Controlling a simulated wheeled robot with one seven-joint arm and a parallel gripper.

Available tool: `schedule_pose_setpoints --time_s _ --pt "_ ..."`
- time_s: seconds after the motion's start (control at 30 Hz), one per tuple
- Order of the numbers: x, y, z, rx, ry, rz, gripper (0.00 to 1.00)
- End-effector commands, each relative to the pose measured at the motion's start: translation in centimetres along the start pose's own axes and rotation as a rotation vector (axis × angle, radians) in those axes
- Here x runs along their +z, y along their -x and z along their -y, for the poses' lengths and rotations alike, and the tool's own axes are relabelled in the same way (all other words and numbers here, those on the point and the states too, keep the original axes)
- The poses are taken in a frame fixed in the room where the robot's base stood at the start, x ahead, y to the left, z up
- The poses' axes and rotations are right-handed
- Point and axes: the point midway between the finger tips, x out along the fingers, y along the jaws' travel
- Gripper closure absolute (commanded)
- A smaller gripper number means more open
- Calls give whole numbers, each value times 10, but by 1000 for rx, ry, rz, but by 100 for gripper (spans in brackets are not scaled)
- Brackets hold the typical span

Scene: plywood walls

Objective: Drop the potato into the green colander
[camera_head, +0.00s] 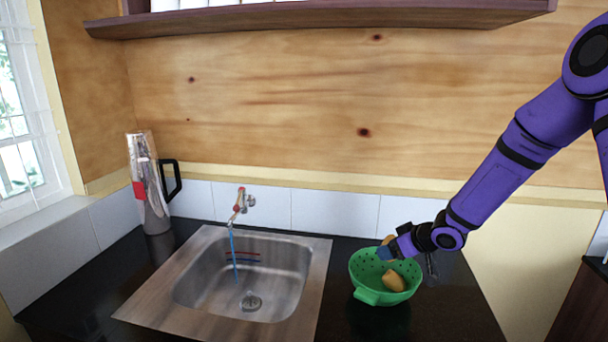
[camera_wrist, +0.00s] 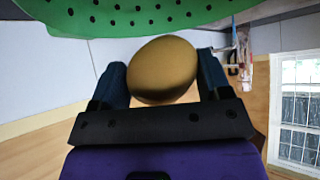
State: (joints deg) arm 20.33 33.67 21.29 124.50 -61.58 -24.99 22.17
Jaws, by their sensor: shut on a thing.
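The green colander (camera_head: 366,296) stands on the dark counter to the right of the sink. Its holed wall also fills the top of the wrist view (camera_wrist: 130,22). My gripper (camera_head: 385,251) is at the colander's far rim. In the wrist view, my gripper (camera_wrist: 163,72) has a finger on each side of a brown, rounded potato (camera_wrist: 162,66) and is shut on it. Part of this potato shows beside the fingers in the head view (camera_head: 388,240). A second tan, potato-like piece (camera_head: 393,281) lies inside the colander.
A metal sink (camera_head: 205,287) with a running tap (camera_head: 238,204) is left of the colander. A tall silver blender or jug (camera_head: 150,190) stands in the left corner. A shelf (camera_head: 320,16) hangs above. Dark counter (camera_head: 440,315) is clear right of the colander.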

Motion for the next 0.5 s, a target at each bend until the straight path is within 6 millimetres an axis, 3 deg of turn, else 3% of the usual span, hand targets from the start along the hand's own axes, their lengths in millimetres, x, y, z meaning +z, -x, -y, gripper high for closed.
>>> schedule_pose_setpoints --time_s 0.5 --pt "32 -29 0 1 1 0 55"
